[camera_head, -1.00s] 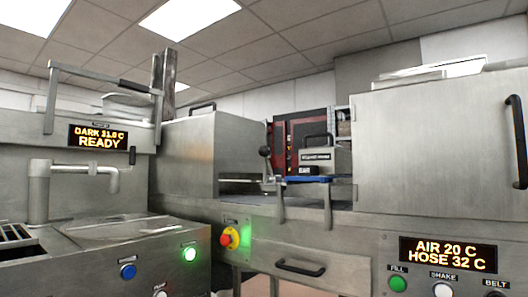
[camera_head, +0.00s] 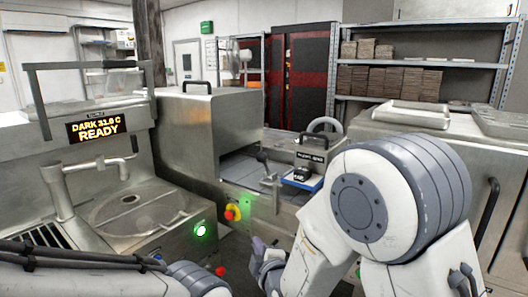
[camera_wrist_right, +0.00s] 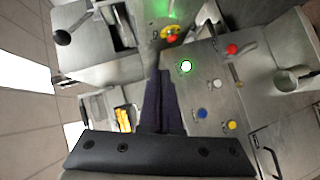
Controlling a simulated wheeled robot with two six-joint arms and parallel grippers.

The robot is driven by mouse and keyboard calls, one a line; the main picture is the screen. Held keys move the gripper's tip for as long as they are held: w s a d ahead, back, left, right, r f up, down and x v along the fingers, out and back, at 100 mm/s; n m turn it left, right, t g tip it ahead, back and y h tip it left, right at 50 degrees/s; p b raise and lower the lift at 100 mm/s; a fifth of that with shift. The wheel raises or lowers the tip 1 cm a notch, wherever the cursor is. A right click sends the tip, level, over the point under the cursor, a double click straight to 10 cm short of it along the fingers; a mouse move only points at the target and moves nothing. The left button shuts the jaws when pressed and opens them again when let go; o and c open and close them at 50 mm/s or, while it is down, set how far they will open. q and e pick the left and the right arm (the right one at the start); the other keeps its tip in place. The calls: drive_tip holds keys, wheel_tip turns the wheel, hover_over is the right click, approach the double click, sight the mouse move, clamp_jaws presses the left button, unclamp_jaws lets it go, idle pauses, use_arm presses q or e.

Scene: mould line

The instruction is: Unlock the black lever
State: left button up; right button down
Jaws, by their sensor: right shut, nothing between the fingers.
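The black lever (camera_head: 262,158) has a round black knob on a thin arm. It stands at the front of the open bay between the steel housings in the head view. In the right wrist view its knob (camera_wrist_right: 62,37) shows at the upper left. My right gripper (camera_head: 258,243) is shut and empty, in front of and below the lever, apart from it. In the right wrist view its dark fingers (camera_wrist_right: 160,75) lie together, pointing towards the panel with the lit green button. Only a link of my left arm shows at the lower left; its gripper is out of view.
A red and yellow stop button (camera_head: 233,212) sits on the front below the lever. A blue-edged plate (camera_head: 303,182) with a small grey box lies right of it. A steel sink basin (camera_head: 135,212) and a lit green button (camera_head: 200,230) are at the left.

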use_arm(q)
wheel_tip(320, 180, up, 10)
drive_tip(key=p, duration=0.7)
drive_tip(key=shift+r, duration=0.15)
use_arm(e)
drive_tip(key=w+d+r+n+t, duration=0.1)
drive_tip(key=d+r+t, duration=0.1)
drive_tip(key=r, duration=0.4)
drive_tip(key=w+d+r+n+t+h, duration=0.1)
drive_tip(key=d+r+n+t, duration=0.1)
drive_tip(key=r, duration=0.5)
drive_tip(key=shift+w+r+t+h, duration=0.15)
drive_tip(key=shift+w+t+h, duration=0.1)
drive_tip(key=shift+t+h, duration=0.05)
drive_tip(key=p, duration=0.7)
approach(263, 159)
drive_tip(key=w, duration=0.5)
drive_tip(key=shift+w+a+r, duration=0.1)
drive_tip(key=shift+a+r, duration=0.2)
drive_tip(key=shift+r, duration=0.05)
drive_tip(key=shift+w+a+f, duration=0.1)
drive_tip(key=shift+w+a, duration=0.05)
drive_tip(key=shift+w, duration=0.65)
use_arm(q)
wheel_tip(263, 159, up, 7)
